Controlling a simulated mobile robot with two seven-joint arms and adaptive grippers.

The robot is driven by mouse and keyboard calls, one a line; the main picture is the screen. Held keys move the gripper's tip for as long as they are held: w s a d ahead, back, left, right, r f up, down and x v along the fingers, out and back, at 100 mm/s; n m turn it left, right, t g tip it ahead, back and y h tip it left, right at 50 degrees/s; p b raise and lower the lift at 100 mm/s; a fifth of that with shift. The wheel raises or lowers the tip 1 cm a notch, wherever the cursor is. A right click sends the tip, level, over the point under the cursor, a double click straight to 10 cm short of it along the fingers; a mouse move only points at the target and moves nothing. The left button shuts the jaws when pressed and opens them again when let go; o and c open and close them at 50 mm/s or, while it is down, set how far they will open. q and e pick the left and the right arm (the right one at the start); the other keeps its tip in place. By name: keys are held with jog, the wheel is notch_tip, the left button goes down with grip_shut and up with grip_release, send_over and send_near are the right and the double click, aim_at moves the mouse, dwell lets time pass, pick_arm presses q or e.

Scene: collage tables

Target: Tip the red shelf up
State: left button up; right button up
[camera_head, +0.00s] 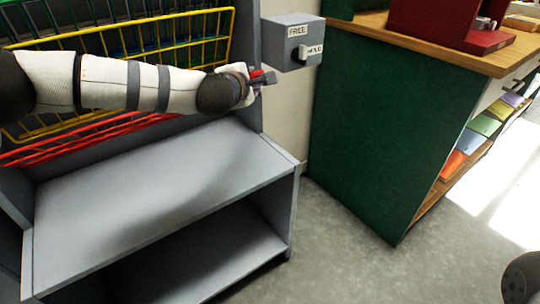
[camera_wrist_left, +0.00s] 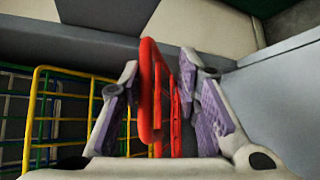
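The red shelf (camera_head: 92,143) is a red wire rack low in the grey stand, sloping up to the right behind my left arm. Its red end bar (camera_wrist_left: 150,100) stands between the fingers in the left wrist view. My left gripper (camera_head: 262,78) is at the right end of the rack, beside the stand's side wall. Its fingers (camera_wrist_left: 165,85) are apart, one on each side of the red bar, with a gap showing. Whether a pad touches the bar cannot be told.
Yellow (camera_head: 130,35), green and blue wire racks rise above the red one. A grey ledge (camera_head: 150,190) lies below. A grey box (camera_head: 291,42) labelled FREE and HOLD is right of my left gripper. A green-sided counter (camera_head: 370,120) stands further right, with bare floor before it.

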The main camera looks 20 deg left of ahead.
pick_arm(q)
jog(key=s+d+f+m+t+b, duration=0.1)
jog(key=f+b, duration=0.3)
jog(key=f, duration=0.1)
jog(key=s+d+f+m+t+b, duration=0.1)
jog(key=f+b, duration=0.4)
jog(key=s+d+f+m+t+y+b, duration=0.1)
jog(key=d+f+b, duration=0.1)
jog(key=f+b, duration=0.3)
jog(key=shift+f+m+t, duration=0.4)
jog(key=shift+f, duration=0.1)
jog(key=shift+s+d+f+b, duration=0.1)
jog(key=shift+b, duration=0.2)
pick_arm(e)
jog(key=s+f+g, duration=0.1)
jog(key=s+f, duration=0.1)
jog(key=f, duration=0.4)
jog(key=s+f+g, duration=0.1)
jog(key=s+f, duration=0.2)
jog(key=f, duration=0.4)
jog(key=shift+s+f, duration=0.15)
jog(key=shift+s, duration=0.1)
pick_arm(q)
jog(key=shift+r, duration=0.2)
